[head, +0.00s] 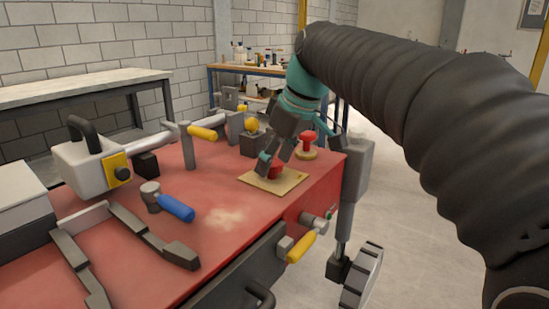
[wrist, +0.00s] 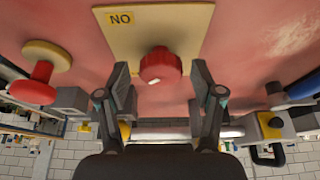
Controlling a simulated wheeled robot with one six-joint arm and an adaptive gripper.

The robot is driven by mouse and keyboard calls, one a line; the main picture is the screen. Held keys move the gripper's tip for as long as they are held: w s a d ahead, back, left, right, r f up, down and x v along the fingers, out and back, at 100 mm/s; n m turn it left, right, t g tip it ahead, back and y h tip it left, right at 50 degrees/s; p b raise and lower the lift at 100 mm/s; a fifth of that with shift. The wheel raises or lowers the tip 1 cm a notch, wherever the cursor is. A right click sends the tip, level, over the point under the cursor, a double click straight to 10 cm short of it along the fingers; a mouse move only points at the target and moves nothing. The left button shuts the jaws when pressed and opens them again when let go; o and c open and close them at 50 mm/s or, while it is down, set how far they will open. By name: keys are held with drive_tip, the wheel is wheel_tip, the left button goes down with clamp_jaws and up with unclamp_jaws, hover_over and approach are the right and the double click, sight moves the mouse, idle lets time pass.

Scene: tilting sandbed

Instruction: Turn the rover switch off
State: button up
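The rover switch is a red ribbed knob (head: 275,171) on a flat tan plate (head: 288,185) on the red deck. In the wrist view the knob (wrist: 160,66) has a small pale mark on its near rim. Black letters read "NO" on the plate (wrist: 190,25) there; that view looks upside down, so they may be "ON". My gripper (head: 273,160) is above the plate, pointing down at the knob. In the wrist view its fingers (wrist: 160,78) are open, one on each side of the knob, with gaps showing. They hold nothing.
A red mushroom button (head: 308,141) on a yellowish base stands just beyond the plate. A blue-handled valve (head: 175,207), a yellow-handled lever (head: 202,132) and a white box (head: 88,165) stand further left. A yellow handle (head: 301,247) sticks out from the side.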

drive_tip(key=v, duration=1.2)
idle(0.3)
drive_tip(key=s+d+f+m+t+h, duration=0.1)
drive_tip(key=s+d+f+m, duration=0.2)
drive_tip(key=s+f, duration=0.3)
drive_tip(key=s+d+f+m+t+h, duration=0.1)
drive_tip(key=s+d+f+m, duration=0.3)
drive_tip(key=f, duration=0.9)
drive_tip(key=s+d+f+m+t+h, duration=0.1)
drive_tip(key=s+d+f+m, duration=0.2)
drive_tip(key=s+f, duration=0.5)
wheel_tip(320, 180, down, 3)
drive_tip(key=shift+s+d+r+m+h, duration=0.15)
drive_tip(key=shift+s+m+h, duration=0.05)
drive_tip(key=shift+m+h, duration=0.1)
